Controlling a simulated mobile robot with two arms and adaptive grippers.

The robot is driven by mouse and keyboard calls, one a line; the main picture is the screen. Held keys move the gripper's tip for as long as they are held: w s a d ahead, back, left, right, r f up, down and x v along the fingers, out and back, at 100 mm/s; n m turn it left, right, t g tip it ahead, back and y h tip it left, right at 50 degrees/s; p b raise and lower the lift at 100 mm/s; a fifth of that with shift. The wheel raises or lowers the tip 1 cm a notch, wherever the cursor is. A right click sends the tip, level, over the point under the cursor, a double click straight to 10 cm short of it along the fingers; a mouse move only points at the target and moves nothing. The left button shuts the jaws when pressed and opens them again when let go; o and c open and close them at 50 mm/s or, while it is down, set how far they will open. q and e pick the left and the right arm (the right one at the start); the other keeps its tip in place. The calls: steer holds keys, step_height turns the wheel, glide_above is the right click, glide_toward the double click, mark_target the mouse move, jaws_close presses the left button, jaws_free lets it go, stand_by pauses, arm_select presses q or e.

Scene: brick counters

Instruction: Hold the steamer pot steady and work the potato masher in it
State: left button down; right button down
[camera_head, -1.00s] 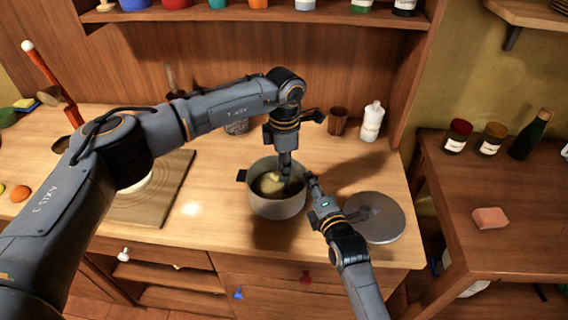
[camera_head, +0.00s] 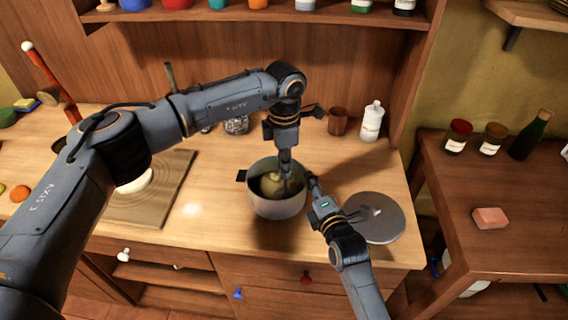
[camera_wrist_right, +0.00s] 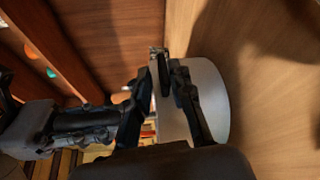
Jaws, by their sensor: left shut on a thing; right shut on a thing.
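The grey steamer pot (camera_head: 277,207) stands upright on the wooden counter, with a dark handle at its left. Something yellowish (camera_head: 271,184) lies inside it. My left gripper (camera_head: 286,158) points straight down over the pot's mouth and is shut. The potato masher is mostly hidden by the gripper and the pot wall, so its head cannot be made out. My right gripper (camera_head: 313,184) is at the pot's right side, shut on its handle. The right wrist view shows the right gripper's fingers (camera_wrist_right: 161,75) closed at the pot's wall (camera_wrist_right: 205,100).
A round grey lid (camera_head: 385,222) lies on the counter just right of my right gripper. A brown cup (camera_head: 337,122) and a white bottle (camera_head: 372,122) stand behind the pot. A board (camera_head: 160,200) lies at the left. The counter's front edge is close to the pot.

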arm_select(q)
steer(key=shift+f, duration=1)
steer(key=shift+r, duration=1.05)
steer(key=shift+w+d, duration=0.1)
steer(key=shift+w, duration=1.7)
steer(key=shift+f, duration=0.15)
steer(key=shift+f, duration=0.85)
